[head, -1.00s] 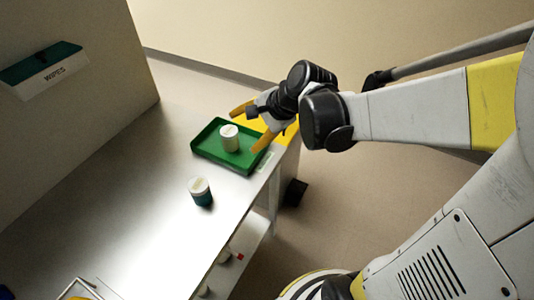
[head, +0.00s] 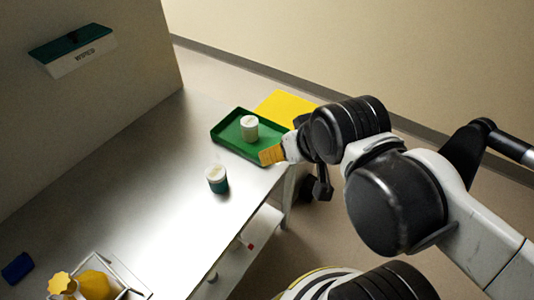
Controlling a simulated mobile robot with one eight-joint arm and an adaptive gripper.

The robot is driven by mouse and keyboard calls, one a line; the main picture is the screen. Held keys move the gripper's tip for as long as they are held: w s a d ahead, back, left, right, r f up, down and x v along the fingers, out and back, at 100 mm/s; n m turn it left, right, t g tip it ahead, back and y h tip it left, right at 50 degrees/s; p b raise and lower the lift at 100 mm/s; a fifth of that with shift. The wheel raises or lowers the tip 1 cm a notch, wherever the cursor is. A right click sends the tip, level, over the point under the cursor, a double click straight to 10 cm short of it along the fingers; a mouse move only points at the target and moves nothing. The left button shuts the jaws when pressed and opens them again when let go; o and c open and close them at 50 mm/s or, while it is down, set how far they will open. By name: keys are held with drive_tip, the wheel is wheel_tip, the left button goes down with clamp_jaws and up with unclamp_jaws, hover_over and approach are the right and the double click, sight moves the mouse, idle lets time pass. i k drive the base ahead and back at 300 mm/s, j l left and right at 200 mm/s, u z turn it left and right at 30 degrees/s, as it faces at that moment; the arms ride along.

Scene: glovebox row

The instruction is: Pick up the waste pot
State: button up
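Two small pots are in the head view, and I cannot read which is the waste pot. A white pot (head: 249,128) with a pale lid stands upright in a green tray (head: 222,137). A second pot (head: 217,180), white above and dark green below, stands upright on the bare bench in front of the tray. My gripper (head: 272,155) is at the tray's right front edge, close to the white pot but apparently apart from it. Only one orange-yellow finger end shows clearly; the rest is hidden behind my wrist, so its opening cannot be judged.
The steel bench (head: 130,180) is mostly clear. A yellow sheet or panel (head: 288,106) lies behind the tray. A wire-framed holder with a yellow item (head: 93,285) and a blue object (head: 17,268) are at lower left. A wipes box (head: 75,52) hangs on the wall.

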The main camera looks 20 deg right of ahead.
sight(216, 175)
drive_tip(key=k+l+u, duration=0.2)
drive_tip(key=l, duration=0.4)
drive_tip(key=k+l+u, duration=0.25)
drive_tip(key=k+l, duration=0.15)
drive_tip(key=k+l+u, duration=0.2)
drive_tip(key=k+l, duration=0.2)
drive_tip(key=l, duration=0.2)
